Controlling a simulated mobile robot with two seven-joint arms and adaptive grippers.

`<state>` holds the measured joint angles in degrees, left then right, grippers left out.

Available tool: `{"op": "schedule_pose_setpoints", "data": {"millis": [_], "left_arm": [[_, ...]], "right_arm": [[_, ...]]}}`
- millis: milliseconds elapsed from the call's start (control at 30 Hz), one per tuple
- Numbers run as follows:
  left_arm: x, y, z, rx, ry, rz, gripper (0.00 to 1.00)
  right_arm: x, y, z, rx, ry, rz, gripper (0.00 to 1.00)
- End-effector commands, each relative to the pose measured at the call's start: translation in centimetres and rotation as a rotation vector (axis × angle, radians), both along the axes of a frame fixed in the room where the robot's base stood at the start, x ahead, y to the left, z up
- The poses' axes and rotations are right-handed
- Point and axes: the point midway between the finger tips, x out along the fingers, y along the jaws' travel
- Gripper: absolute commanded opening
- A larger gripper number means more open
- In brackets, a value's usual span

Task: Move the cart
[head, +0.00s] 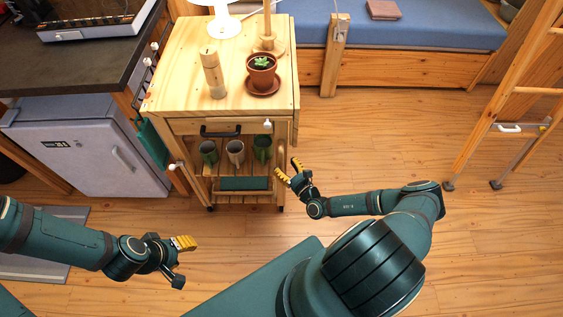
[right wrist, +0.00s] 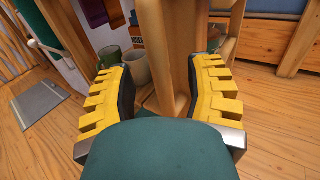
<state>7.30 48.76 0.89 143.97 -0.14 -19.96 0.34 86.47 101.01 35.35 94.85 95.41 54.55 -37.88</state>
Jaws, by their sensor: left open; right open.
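The wooden cart (head: 185,75) stands in the upper middle of the head view, with a drawer, a dark handle (head: 220,131) and a lower shelf holding several mugs (head: 235,152). My right gripper (head: 289,169) is open beside the cart's right front leg. In the right wrist view, an upright wooden post (right wrist: 160,50) of the cart shows between its yellow fingers, a little beyond them; I cannot tell whether they touch it. My left gripper (head: 183,262) is open and empty, low over the floor, left of and nearer than the cart.
A blue bench (head: 420,30) is behind, a ladder (head: 510,90) right. Floor (head: 390,135) between is clear.

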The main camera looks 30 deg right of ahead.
Motion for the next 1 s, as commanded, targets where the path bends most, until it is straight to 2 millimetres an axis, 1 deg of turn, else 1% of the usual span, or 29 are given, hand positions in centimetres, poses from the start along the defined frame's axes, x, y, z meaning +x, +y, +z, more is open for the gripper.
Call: {"op": "schedule_pose_setpoints", "data": {"millis": [33, 100, 233, 400, 600, 633, 667, 700, 767, 800, 1000], "left_arm": [[0.0, 0.0, -0.3, 0.0, 0.001, 0.0, 0.47], [0.0, 0.0, -0.4, 0.0, 0.0, -0.001, 0.47], [0.1, 0.0, -0.6, 0.0, -0.001, -0.001, 0.47], [0.1, 0.0, -0.6, 0.0, -0.002, 0.0, 0.47], [0.1, 0.0, -0.6, 0.0, -0.002, 0.0, 0.47], [0.1, 0.0, -0.6, 0.0, -0.002, 0.0, 0.47], [0.1, 0.0, -0.6, 0.0, -0.002, 0.0, 0.47], [0.1, 0.0, -0.6, 0.0, -0.002, 0.0, 0.47], [0.1, 0.0, -0.6, 0.0, -0.002, 0.0, 0.47], [0.1, 0.0, -0.6, 0.0, -0.002, 0.0, 0.47], [0.1, 0.0, -0.6, 0.0, -0.002, 0.0, 0.47]], "right_arm": [[0.8, 0.1, -0.1, 0.0, -0.001, 0.001, 0.52], [1.7, 0.1, -0.1, -0.001, 0.0, 0.001, 0.52], [2.7, 0.1, 0.0, -0.001, 0.0, 0.001, 0.52], [3.2, 0.1, 0.0, -0.001, 0.001, 0.001, 0.52], [3.2, 0.1, 0.0, 0.0, 0.001, 0.001, 0.52], [3.2, 0.1, 0.0, 0.0, 0.001, 0.001, 0.48], [3.2, 0.1, 0.0, 0.0, 0.001, 0.001, 0.37], [3.2, 0.1, 0.0, 0.0, 0.001, 0.001, 0.23], [3.1, 0.1, 0.0, 0.0, 0.001, 0.001, 0.02], [3.1, 0.1, 0.0, 0.0, 0.001, 0.001, 0.0], [3.2, 0.1, 0.0, -0.001, 0.0, 0.001, 0.0]]}}
